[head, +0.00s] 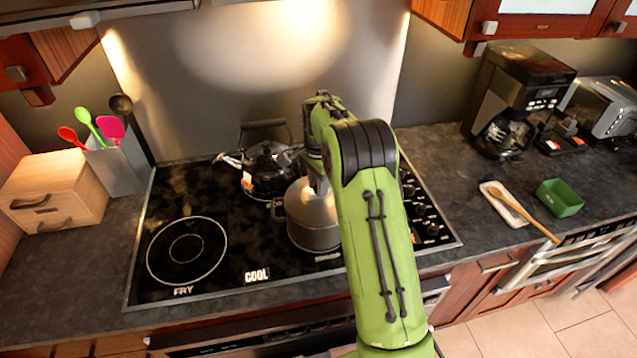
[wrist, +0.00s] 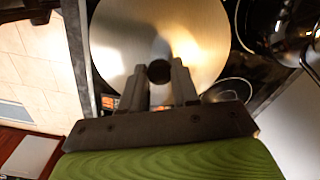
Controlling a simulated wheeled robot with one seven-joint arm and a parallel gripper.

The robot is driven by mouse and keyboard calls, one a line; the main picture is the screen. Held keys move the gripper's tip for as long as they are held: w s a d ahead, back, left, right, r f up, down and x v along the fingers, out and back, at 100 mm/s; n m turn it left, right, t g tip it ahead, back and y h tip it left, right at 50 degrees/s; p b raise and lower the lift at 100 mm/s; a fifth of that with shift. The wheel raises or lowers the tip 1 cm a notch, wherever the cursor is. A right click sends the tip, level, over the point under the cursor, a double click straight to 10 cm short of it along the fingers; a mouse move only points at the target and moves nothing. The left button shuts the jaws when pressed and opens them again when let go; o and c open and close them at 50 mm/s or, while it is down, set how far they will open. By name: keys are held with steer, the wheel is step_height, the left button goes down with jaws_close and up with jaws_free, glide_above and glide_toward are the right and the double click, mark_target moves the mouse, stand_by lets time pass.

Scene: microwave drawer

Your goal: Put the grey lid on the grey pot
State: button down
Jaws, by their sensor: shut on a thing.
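The grey pot (head: 314,239) stands on the black cooktop, partly hidden behind my green arm. The grey lid (head: 312,203) is over the pot's top, with no clear gap between them; I cannot tell whether it is fully seated. My gripper (wrist: 159,76) points down at the lid from above. In the wrist view the lid (wrist: 115,40) is a wide shiny disc with a dark round knob (wrist: 158,71) at its centre. The two fingers are shut on the lid at this knob. In the head view my arm hides the fingertips.
A black kettle (head: 266,170) stands just behind the pot. The front-left burner (head: 187,251) is bare. A wooden box (head: 55,190) and a utensil holder (head: 115,168) stand left; a coffee maker (head: 510,100), spoon rest (head: 497,196) and green dish (head: 559,198) are right.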

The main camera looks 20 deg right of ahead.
steer(key=shift+f, duration=0.5)
stand_by(0.9)
steer(key=c, duration=0.8)
jaws_free()
steer(key=shift+o, duration=0.6)
steer(key=o, duration=0.4)
steer(key=shift+r+p, duration=2.9)
steer(key=shift+r, duration=0.75)
steer(key=shift+f, duration=0.1)
